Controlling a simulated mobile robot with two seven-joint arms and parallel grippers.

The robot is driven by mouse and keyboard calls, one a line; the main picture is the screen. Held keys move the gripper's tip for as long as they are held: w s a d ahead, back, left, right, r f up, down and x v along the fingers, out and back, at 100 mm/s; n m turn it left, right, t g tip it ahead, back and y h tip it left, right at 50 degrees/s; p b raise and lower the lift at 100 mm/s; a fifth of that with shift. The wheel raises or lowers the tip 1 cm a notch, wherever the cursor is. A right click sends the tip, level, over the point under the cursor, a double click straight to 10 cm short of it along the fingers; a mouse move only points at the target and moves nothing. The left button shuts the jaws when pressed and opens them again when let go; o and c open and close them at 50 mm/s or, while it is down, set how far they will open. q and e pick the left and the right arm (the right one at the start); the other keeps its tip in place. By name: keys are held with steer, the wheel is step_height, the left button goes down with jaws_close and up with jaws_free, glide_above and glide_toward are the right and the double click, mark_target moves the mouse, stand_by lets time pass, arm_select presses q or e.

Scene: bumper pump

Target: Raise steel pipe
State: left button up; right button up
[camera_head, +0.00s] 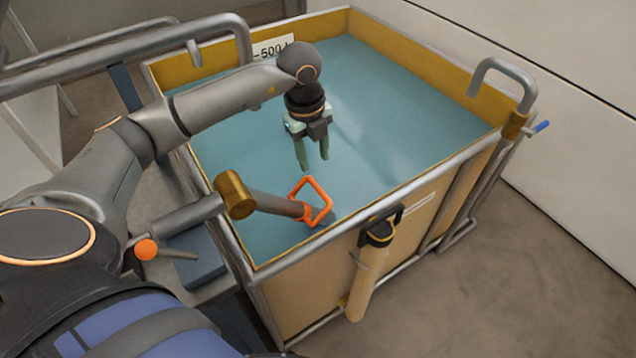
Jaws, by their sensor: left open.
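A grey steel pipe (276,204) reaches from a brass joint (236,194) at the near left rim over the crate's blue-green inside. An orange loop handle (312,202) is at its free end. My left gripper (314,164) hangs over the crate with its green fingers pointing down. It is open and empty, behind the orange handle in the picture and apart from it. My right gripper is not in view.
The big yellow crate (420,190) has grey metal rims. A hooked grey pipe (505,72) with a blue lever (542,126) stands at its right corner. A tan tube (367,280) hangs on the front wall. Grey floor (520,290) is clear at the right.

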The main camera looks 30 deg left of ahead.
mark_target(319, 188)
arm_select(q)
steer(key=f, duration=0.3)
steer(key=f+b, duration=0.1)
steer(key=f, duration=0.2)
steer(key=w+f, duration=0.1)
steer(key=f, duration=0.2)
steer(key=shift+d+f+b, duration=0.2)
steer(key=shift+f+b, duration=0.1)
jaws_close()
stand_by(0.9)
